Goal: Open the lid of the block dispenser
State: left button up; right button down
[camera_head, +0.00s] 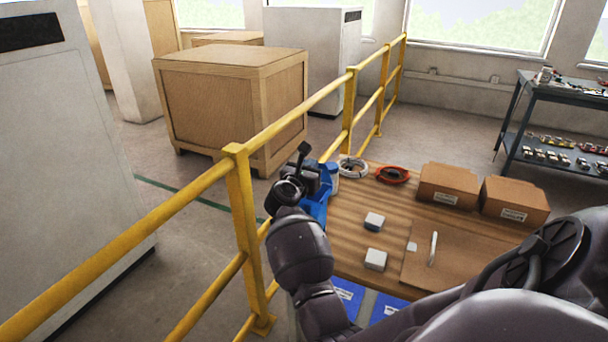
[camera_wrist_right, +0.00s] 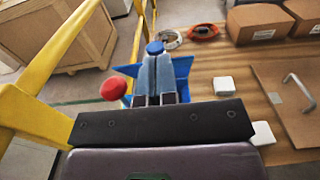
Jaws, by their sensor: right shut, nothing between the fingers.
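The block dispenser (camera_head: 315,207) is a blue device at the left edge of the wooden table, largely hidden behind my right wrist. In the right wrist view the blue dispenser (camera_wrist_right: 182,68) shows beyond and beside my fingers, with a red round knob (camera_wrist_right: 113,88) to its left and a blue round cap (camera_wrist_right: 154,47) by the fingertips. My right gripper (camera_wrist_right: 154,62) is shut with nothing between the fingers, over the dispenser; whether it touches it is unclear. In the head view the right gripper (camera_head: 308,170) is dark and partly hidden. I cannot tell how the lid stands. My left gripper is not in view.
A yellow railing (camera_head: 239,190) runs close along the table's left side. On the table (camera_head: 345,240) are white blocks (camera_head: 374,221), cable coils (camera_head: 392,175), cardboard boxes (camera_head: 448,186) and a brown board (camera_head: 465,262) with a white handle. Blue bins (camera_head: 388,307) are at the front.

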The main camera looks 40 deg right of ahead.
jog(key=shift+y, duration=0.8)
jog(key=d+r+p, duration=0.1)
jog(key=w+d+r+p, duration=0.1)
jog(key=d, duration=0.1)
jog(key=shift+w+d+r+p, duration=0.15)
jog(key=shift+w+r+p, duration=0.05)
jog(key=shift+r+p, duration=0.2)
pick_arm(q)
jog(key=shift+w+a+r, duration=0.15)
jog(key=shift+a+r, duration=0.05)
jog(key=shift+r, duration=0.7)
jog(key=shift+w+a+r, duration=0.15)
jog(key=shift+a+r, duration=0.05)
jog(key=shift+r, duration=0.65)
pick_arm(e)
jog(key=r+x, duration=0.1)
jog(key=x, duration=0.6)
jog(key=shift+d+r, duration=0.25)
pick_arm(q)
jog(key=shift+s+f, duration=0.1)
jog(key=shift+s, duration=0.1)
pick_arm(e)
jog(key=shift+a, duration=0.2)
